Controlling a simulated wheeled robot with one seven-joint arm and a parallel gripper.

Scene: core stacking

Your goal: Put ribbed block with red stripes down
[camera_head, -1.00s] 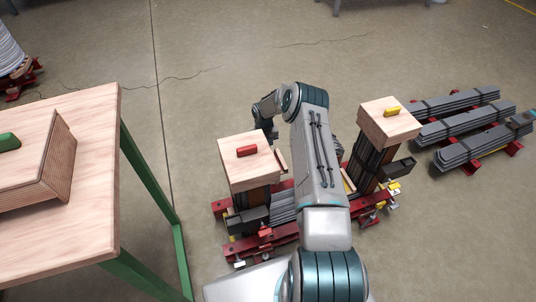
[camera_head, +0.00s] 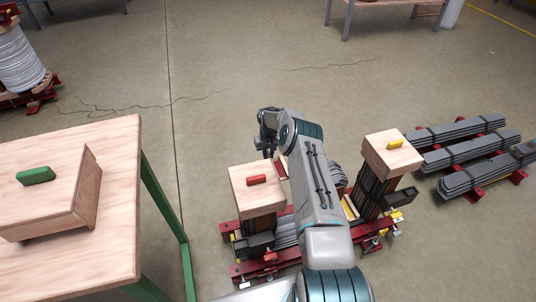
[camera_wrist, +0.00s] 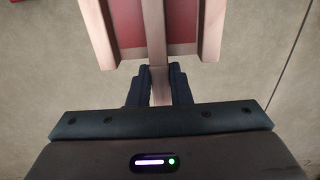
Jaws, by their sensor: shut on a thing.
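The ribbed block with red stripes (camera_wrist: 182,25) fills the top of the wrist view, with pale wooden ribs and red bands between them. My gripper (camera_wrist: 160,75) is shut on its narrow middle rib. The block's far end is out of frame there. In the head view, a small red and pale piece (camera_head: 281,167) that looks like this block shows beside my arm. My arm hides most of it and the gripper's fingers. What lies directly beneath the block cannot be made out.
A left pillar has a wooden top (camera_head: 257,193) with a red piece. A right pillar has a wooden top (camera_head: 390,155) with a yellow piece. Both stand on a red frame (camera_head: 268,266). Grey sheet stacks (camera_head: 470,150) lie at right. A wooden table (camera_head: 120,215) is at left.

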